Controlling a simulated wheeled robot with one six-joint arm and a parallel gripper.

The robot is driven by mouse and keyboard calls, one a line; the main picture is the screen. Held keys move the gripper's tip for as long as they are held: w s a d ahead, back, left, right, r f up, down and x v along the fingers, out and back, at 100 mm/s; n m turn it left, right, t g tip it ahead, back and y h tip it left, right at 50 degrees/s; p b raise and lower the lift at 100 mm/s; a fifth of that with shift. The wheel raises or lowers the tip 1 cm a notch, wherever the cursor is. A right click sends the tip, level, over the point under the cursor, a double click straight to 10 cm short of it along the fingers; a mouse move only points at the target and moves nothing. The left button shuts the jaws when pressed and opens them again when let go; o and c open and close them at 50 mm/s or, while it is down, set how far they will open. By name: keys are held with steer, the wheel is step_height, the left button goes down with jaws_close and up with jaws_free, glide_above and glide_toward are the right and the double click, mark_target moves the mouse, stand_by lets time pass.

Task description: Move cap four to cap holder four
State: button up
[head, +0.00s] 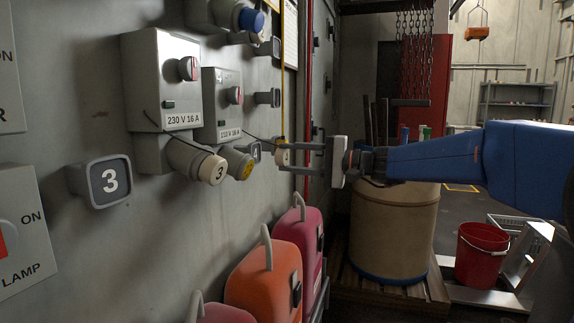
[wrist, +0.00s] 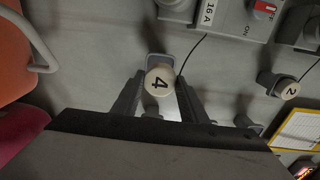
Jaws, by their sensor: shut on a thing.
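Cap four, cream with a black 4 (wrist: 159,80), is between the two fingers of my gripper (wrist: 160,98) in the wrist view. In the head view my gripper (head: 302,157) reaches left toward the wall, shut on this cap (head: 283,154). A thin dark cord runs from the cap toward the 110 V socket box (head: 222,105). A dark grey square holder (wrist: 158,64) shows just behind the cap; the cap hides its number. It also shows in the head view (head: 254,152). I cannot tell whether cap and holder touch.
The yellow socket (head: 239,164) under the 110 V box is uncovered. Cap three (head: 213,170) covers the neighbouring socket; holder three (head: 105,181) is empty. Orange and pink canisters (head: 264,272) stand below. A large drum (head: 395,235) stands behind my arm.

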mark_target(256, 154)
steer(key=shift+w+r, duration=0.1)
steer(key=shift+w, duration=0.3)
steer(key=shift+x, duration=2.8)
steer(key=shift+w+a, duration=0.2)
steer(key=shift+a, duration=0.3)
steer(key=o, duration=1.5)
